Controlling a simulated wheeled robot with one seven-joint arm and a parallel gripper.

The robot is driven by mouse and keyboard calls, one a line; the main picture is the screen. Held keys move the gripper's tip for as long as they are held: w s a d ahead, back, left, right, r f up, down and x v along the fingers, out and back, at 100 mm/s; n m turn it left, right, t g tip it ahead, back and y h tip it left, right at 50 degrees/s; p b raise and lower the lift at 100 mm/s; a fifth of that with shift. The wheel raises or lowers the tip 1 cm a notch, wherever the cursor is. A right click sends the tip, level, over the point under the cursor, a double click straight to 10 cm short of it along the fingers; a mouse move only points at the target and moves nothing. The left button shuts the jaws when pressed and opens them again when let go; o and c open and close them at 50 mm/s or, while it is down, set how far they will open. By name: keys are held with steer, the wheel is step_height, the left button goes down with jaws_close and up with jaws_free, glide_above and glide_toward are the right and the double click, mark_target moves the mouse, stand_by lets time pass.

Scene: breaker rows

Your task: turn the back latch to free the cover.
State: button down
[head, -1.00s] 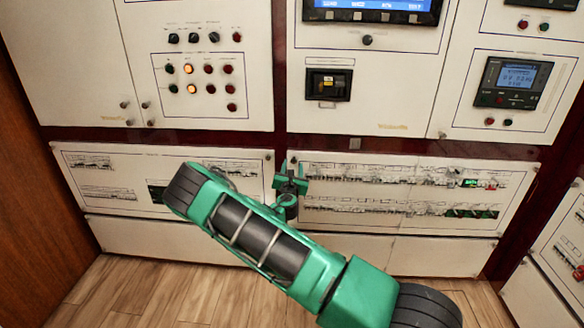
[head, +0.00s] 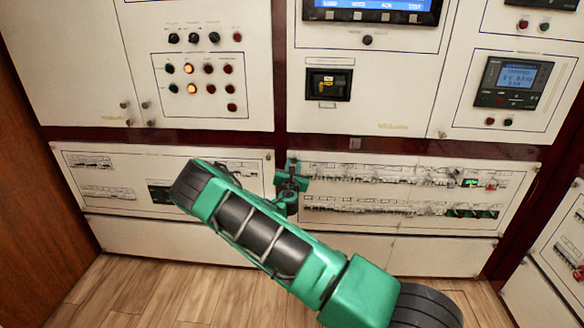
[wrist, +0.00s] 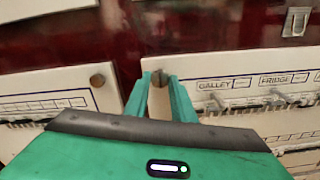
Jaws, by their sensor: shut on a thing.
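The cover (head: 350,221) is the white lower panel around two breaker rows, right of centre in the head view. My gripper (head: 292,172) is at the upper left corner of this cover, pointing toward the wall. In the wrist view my gripper (wrist: 160,82) has its two green fingers close around a small round latch (wrist: 159,77) by the cover's edge. The fingertips hide part of the latch, and its turn angle is hard to tell. In the head view my gripper hides the latch.
A similar round knob (wrist: 97,80) sits on the left neighbouring panel (head: 110,208). Dark red frame strips (head: 200,136) run between panels. Breaker rows (head: 390,172) lie right of my gripper. The wooden floor (head: 130,285) in front is clear apart from my arm.

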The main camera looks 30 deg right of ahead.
steer(key=shift+w+a, duration=0.1)
steer(key=m, duration=0.4)
steer(key=shift+m, duration=0.3)
steer(key=m, duration=0.4)
steer(key=shift+m, duration=0.3)
steer(key=m, duration=0.4)
steer(key=shift+m, duration=2.2)
steer(key=shift+f, duration=0.1)
steer(key=c, duration=1.5)
jaws_free()
